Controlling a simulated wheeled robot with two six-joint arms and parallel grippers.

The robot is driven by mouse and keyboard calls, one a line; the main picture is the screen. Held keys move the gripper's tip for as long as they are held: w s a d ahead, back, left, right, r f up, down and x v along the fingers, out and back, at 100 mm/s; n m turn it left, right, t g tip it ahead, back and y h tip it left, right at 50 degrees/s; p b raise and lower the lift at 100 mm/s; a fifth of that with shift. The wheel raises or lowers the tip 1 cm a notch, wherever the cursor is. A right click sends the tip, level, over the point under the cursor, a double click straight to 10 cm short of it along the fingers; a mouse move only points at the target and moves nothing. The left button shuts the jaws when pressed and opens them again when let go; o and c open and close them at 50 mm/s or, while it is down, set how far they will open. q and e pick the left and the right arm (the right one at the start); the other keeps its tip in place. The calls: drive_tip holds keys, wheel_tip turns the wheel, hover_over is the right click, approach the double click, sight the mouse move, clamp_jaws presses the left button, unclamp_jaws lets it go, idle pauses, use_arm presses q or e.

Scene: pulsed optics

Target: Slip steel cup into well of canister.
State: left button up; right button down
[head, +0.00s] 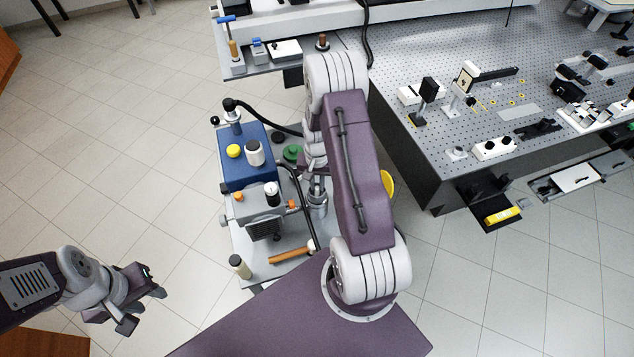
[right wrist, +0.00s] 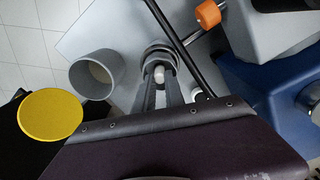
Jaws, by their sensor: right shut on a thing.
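The steel cup (head: 317,204) shows as a small shiny cylinder beside my right arm in the head view. My right gripper (right wrist: 160,82) is shut on it; in the right wrist view the steel cup (right wrist: 159,57) shows as a ringed rim between the fingertips, with something pale in its middle. The canister appears to be the wide grey open cylinder (right wrist: 97,74), left of the cup and apart from it in the right wrist view. My right arm seems to hide it in the head view. My left gripper (head: 143,302) is open and empty at the lower left.
A blue box (head: 240,168) and a dark hose stand on the cart left of my right arm. An orange-handled tool (head: 291,251) lies near the cart's front. A yellow disc (right wrist: 50,115) is left of the canister. An optics table (head: 470,90) stands at the right.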

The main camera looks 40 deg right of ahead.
drive_tip(key=shift+f+b, duration=0.6)
drive_tip(key=shift+f, duration=0.15)
idle(0.4)
drive_tip(key=shift+w+f+b, duration=0.1)
drive_tip(key=shift+f+b, duration=0.8)
drive_tip(key=shift+f, duration=0.4)
drive_tip(key=shift+f, duration=0.2)
drive_tip(key=shift+f+b, duration=0.75)
drive_tip(key=shift+f, duration=0.15)
drive_tip(key=c, duration=1.3)
unclamp_jaws()
drive_tip(key=shift+r, duration=0.1)
